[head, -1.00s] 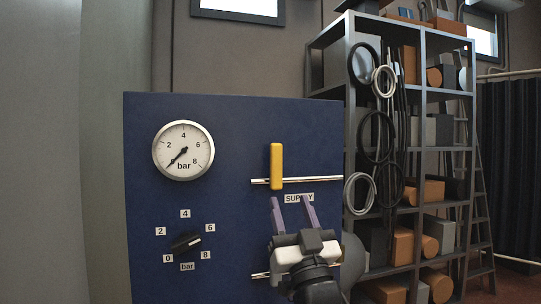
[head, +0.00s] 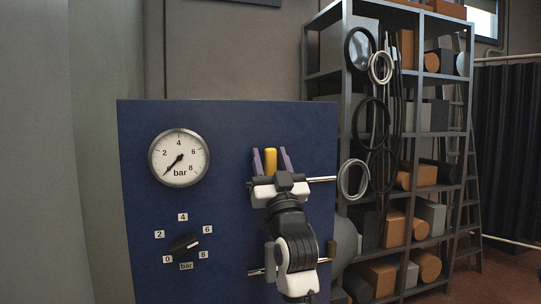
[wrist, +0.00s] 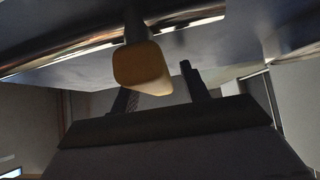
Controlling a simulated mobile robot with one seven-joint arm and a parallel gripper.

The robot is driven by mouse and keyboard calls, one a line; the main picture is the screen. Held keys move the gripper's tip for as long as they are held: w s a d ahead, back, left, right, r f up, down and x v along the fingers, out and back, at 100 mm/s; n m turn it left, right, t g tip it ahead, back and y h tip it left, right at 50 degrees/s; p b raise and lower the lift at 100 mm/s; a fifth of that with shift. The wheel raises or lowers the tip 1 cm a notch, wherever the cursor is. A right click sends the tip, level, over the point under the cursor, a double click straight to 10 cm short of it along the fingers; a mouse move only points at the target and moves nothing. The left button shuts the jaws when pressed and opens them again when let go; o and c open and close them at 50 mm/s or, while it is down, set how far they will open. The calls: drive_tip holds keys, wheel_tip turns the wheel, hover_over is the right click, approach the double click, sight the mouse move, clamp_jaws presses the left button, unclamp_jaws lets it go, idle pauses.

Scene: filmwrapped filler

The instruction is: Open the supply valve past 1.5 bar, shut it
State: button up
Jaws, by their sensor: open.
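The yellow supply valve handle (head: 270,162) stands upright across a horizontal chrome pipe (head: 322,179) on the blue panel (head: 228,130). My gripper (head: 271,161) is open, its purple fingers on either side of the handle. In the wrist view the handle's blunt end (wrist: 143,68) shows ahead of the open fingers (wrist: 157,88), with no clear contact. The pressure gauge (head: 179,157) has its needle pointing lower left, at about 0 bar. The SUPPLY label is hidden behind my gripper.
A black dial knob (head: 184,245) with labels from 0 to 8 sits below the gauge, its white mark between 6 and 8. A lower pipe (head: 256,271) runs partly behind my arm. A shelf rack (head: 342,110) with hanging hoses stands to the right.

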clamp_jaws()
